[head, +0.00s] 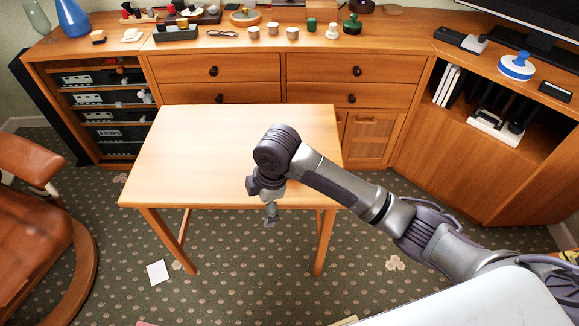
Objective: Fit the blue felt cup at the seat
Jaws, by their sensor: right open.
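I cannot make out a blue felt cup for certain anywhere in the head view. A brown leather chair (30,235) on a curved wooden base stands at the left edge, and only part of its seat shows. My right gripper (270,217) hangs below its wrist by the front edge of the small wooden table, pointing down. It is open, and I see nothing held in it; its fingers are small and partly hidden by the wrist. My left gripper is out of view.
The small wooden table (200,150) has a bare top. A long sideboard (215,72) behind it carries small pots, boxes and a blue vase (72,18). A blue-and-white round object (516,66) sits on the right unit. A white square (158,271) lies on the patterned carpet.

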